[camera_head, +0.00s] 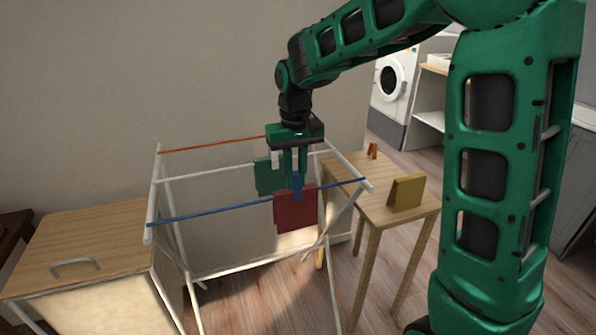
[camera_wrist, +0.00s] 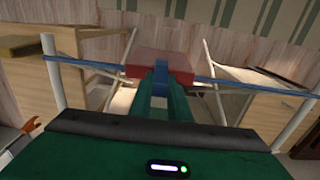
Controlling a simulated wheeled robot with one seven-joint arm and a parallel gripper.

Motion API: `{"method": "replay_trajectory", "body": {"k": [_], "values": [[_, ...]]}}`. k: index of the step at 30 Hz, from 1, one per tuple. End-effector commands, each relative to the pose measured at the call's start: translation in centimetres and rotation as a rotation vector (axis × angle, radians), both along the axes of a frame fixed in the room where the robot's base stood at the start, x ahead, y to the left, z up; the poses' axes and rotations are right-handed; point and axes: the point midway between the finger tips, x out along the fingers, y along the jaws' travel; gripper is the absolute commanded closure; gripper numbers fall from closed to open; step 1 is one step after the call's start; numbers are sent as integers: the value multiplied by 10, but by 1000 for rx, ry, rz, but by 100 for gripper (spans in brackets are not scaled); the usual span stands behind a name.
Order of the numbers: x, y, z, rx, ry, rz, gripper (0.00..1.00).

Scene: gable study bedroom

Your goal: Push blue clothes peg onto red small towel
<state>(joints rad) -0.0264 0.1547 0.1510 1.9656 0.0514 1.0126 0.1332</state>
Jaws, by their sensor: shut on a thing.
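The red small towel (camera_head: 296,212) hangs over the blue front rail of the white drying rack. The blue clothes peg (camera_head: 297,184) is between my gripper's fingertips, upright at the towel's top edge on the rail. My gripper (camera_head: 296,178) points down and is shut on the peg. In the wrist view the blue peg (camera_wrist: 161,73) shows between the green fingers (camera_wrist: 162,88), against the red towel (camera_wrist: 165,62). I cannot tell how far the peg sits over the towel and rail.
A green towel (camera_head: 268,176) hangs on the rack's white middle rail (camera_head: 215,174), close behind my gripper. A small table (camera_head: 385,203) at right bears a yellow block-like thing (camera_head: 406,193) and an orange peg (camera_head: 373,151). A wooden cabinet (camera_head: 90,240) stands at left.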

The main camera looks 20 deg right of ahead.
Motion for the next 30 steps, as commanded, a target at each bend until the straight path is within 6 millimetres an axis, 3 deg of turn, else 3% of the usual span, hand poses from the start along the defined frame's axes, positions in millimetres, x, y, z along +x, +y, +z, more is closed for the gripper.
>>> {"method": "replay_trajectory", "body": {"k": [23,24,26,27,30], "values": [[0,0,-6,0,-1,1,100],[0,0,-6,0,-1,1,81],[0,1,-6,0,-1,1,67],[0,1,-6,0,-1,1,62],[0,1,-6,0,-1,1,62]]}}
